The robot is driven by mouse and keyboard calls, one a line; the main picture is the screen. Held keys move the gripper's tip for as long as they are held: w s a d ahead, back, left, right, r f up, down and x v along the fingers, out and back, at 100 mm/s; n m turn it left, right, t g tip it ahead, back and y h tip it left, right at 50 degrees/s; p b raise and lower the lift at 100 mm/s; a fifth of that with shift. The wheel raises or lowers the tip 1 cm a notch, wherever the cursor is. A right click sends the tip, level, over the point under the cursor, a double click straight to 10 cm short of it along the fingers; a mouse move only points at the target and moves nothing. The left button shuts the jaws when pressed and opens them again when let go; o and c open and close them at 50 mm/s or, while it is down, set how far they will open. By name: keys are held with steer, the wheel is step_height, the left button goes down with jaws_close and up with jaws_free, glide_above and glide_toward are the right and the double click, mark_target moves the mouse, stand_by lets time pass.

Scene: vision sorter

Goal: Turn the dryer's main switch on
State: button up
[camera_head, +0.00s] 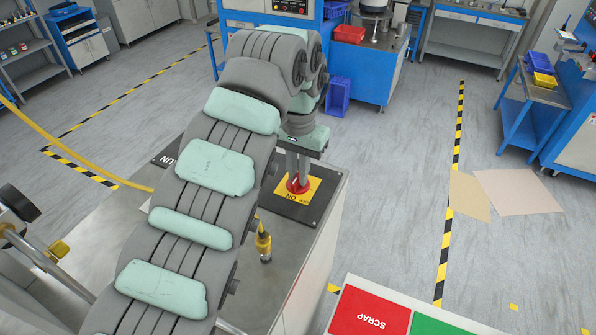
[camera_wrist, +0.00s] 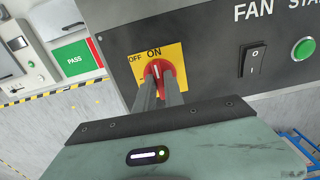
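The dryer's main switch is a red rotary knob (camera_wrist: 157,72) on a yellow plate (camera_wrist: 177,58) marked OFF and ON. In the wrist view its grip points up, about toward the ON mark, with OFF to the upper left. My gripper (camera_wrist: 159,81) has its two fingers close on either side of the grip, with only a narrow gap between them, and appears shut on it. In the head view, the red knob (camera_head: 297,184) and yellow plate (camera_head: 318,187) lie under the fingers. The fingers partly hide the knob.
A black FAN rocker switch (camera_wrist: 252,59) and a green button (camera_wrist: 303,48) sit on the same panel, to the right. A yellow-and-black fitting (camera_head: 263,240) stands on the steel top. Red SCRAP (camera_head: 368,312) and green areas lie at the front right.

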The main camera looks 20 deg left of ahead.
steer(key=o, duration=0.4)
step_height(320, 180, up, 11)
steer(key=p, duration=0.9)
steer(key=shift+p, duration=0.4)
steer(key=shift+f, duration=0.1)
